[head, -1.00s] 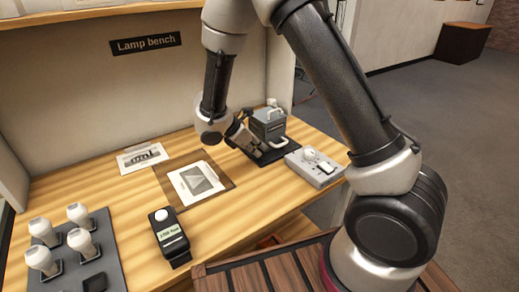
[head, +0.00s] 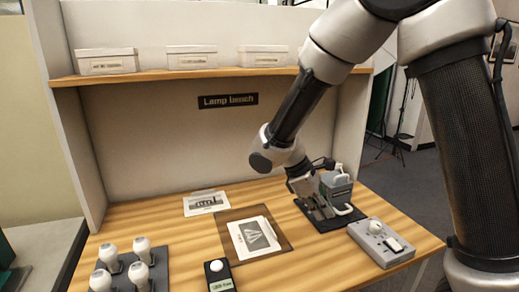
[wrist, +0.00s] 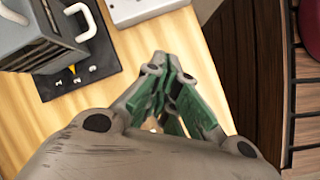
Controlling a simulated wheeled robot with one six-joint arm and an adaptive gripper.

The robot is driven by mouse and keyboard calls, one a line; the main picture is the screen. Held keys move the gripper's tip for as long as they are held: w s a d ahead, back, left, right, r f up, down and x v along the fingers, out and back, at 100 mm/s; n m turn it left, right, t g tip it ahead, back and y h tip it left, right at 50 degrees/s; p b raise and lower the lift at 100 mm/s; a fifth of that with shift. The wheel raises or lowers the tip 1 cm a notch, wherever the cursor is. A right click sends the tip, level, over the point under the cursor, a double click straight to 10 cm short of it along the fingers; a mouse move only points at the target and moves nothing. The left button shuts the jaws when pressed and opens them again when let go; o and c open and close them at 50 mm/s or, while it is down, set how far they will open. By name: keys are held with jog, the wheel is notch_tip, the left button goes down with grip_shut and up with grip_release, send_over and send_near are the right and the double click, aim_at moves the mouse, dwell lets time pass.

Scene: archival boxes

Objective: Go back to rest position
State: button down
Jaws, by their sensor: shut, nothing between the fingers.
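My gripper (head: 318,210) is at the left side of a grey box-shaped device (head: 337,188) on a black base at the right of the bench. In the wrist view my gripper (wrist: 165,62) points over bare wood, its green-sided fingers together with nothing between them. The device (wrist: 42,30) shows there at the upper left, with a white handle on its side, and is apart from the fingers. My arm reaches in from the right and bends down to the bench.
The wooden bench (head: 185,240) holds a photo card (head: 205,203), a print on a brown mat (head: 286,246), a black meter (head: 219,276), a lamp tray (head: 160,278) and a grey switch box (head: 382,242). Archival boxes (head: 191,57) stand on the shelf (head: 160,77) above.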

jog(key=s+d+r+m+t+y, duration=0.5)
jog(key=s+d+r+m+y, duration=0.1)
jog(key=s+d+r+m, duration=0.8)
jog(key=s+d+r, duration=0.2)
jog(key=d, duration=0.1)
jog(key=shift+s+r, duration=0.2)
jog(key=shift+s, duration=0.1)
jog(key=shift+d, duration=0.1)
dwell(1.6)
